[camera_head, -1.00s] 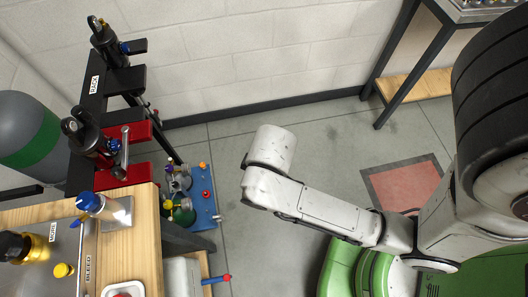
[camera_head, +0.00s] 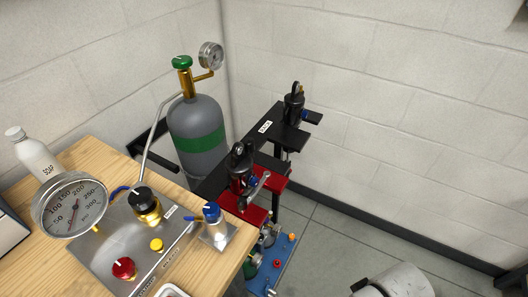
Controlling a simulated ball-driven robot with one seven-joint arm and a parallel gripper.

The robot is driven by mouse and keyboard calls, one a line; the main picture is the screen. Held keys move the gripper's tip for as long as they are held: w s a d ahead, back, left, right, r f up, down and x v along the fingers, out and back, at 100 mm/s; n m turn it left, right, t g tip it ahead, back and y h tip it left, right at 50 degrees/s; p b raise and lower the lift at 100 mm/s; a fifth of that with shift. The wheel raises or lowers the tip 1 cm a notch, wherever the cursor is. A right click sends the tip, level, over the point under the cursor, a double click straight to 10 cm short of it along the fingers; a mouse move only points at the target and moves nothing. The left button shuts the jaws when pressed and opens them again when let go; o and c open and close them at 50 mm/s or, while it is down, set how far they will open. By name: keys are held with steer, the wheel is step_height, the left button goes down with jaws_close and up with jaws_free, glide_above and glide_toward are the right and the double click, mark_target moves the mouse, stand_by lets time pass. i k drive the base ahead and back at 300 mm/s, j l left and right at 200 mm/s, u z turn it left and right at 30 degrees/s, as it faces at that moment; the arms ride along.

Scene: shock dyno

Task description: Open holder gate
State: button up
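A dark stand (camera_head: 215,183) in the corner carries two black shock absorbers in holders. The nearer shock (camera_head: 240,172) sits at a holder with red plates (camera_head: 270,179). A silver bar (camera_head: 257,188) lies across the front of this holder; I cannot tell for sure whether it is the gate, or whether it is open. Only a white link of my arm shows at the bottom right, well apart from the stand. My gripper is not in view.
A wooden bench (camera_head: 100,165) fills the lower left, with a metal panel (camera_head: 103,240), a pressure gauge (camera_head: 70,205) and a soap bottle (camera_head: 33,152). A gas cylinder (camera_head: 195,120) stands behind it. White walls close the corner. Grey floor (camera_head: 335,240) is free right of the stand.

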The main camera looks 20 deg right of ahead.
mark_target(243, 203)
steer(key=k+j+u, duration=0.1)
steer(key=u, duration=0.25)
steer(key=k+j+u, duration=0.15)
steer(key=u, duration=0.2)
steer(key=k+j+u, duration=0.15)
steer(key=u, duration=0.2)
steer(key=k, duration=0.05)
